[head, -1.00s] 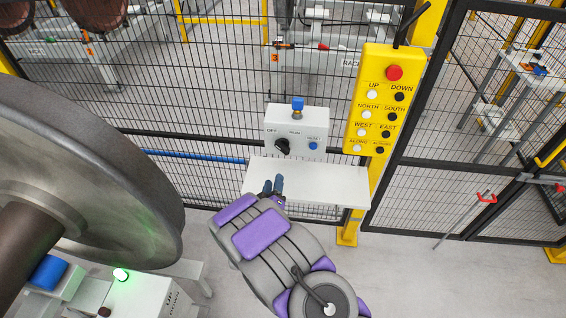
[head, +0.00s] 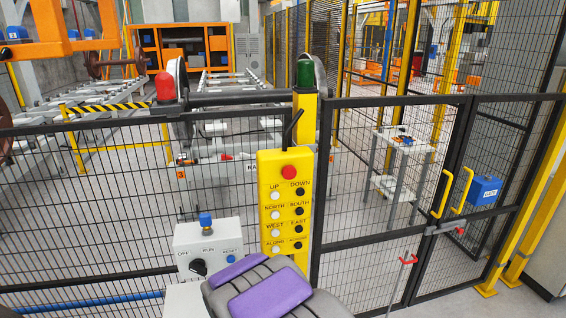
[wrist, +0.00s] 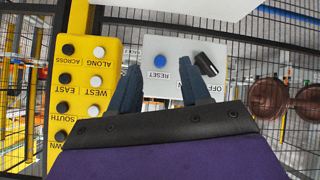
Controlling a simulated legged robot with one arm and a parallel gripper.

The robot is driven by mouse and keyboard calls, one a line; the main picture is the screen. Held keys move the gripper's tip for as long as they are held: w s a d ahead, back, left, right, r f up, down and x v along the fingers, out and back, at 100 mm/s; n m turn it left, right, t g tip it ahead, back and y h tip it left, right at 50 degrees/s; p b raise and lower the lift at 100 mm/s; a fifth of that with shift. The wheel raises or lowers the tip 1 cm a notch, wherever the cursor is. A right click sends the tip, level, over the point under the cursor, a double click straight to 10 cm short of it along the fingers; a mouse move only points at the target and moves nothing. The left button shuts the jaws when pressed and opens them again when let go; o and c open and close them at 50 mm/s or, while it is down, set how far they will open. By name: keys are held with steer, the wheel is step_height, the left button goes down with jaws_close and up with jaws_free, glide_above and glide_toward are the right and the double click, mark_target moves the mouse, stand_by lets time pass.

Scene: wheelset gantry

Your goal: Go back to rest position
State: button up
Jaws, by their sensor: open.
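My gripper (wrist: 158,88) shows in the wrist view with its two dark blue fingers apart and nothing between them. It is in front of the white control box (head: 212,246), which has a blue reset button (wrist: 159,62) and a black selector knob (wrist: 206,64). The wrist view is upside down. In the head view my purple and grey arm covers the lower middle, and the fingers are hidden there. A yellow pendant (head: 286,205) with a red button (head: 289,172) and black and white buttons hangs beside the box.
A black mesh fence (head: 90,215) runs behind the control box. A gate with yellow handles (head: 452,192) stands to the right. A white shelf (head: 183,299) is below the box. Grey floor shows beyond the fence, with a trolley (head: 402,150) and a blue box (head: 484,191).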

steer(key=s+d+r+m+g+b, duration=0.1)
steer(key=s+d+r+m+g, duration=0.1)
steer(key=s+d, duration=0.7)
steer(key=s+d+r+m+g+h+b, duration=0.1)
steer(key=s+d+r+g, duration=0.4)
steer(key=s, duration=1.2)
steer(key=s+d+r+m+g+h+b, duration=0.1)
steer(key=s+d+r+m+g, duration=0.2)
steer(key=s+d, duration=1)
steer(key=shift+s+r+g, duration=0.55)
steer(key=shift+r+g, duration=0.15)
steer(key=shift+g, duration=0.1)
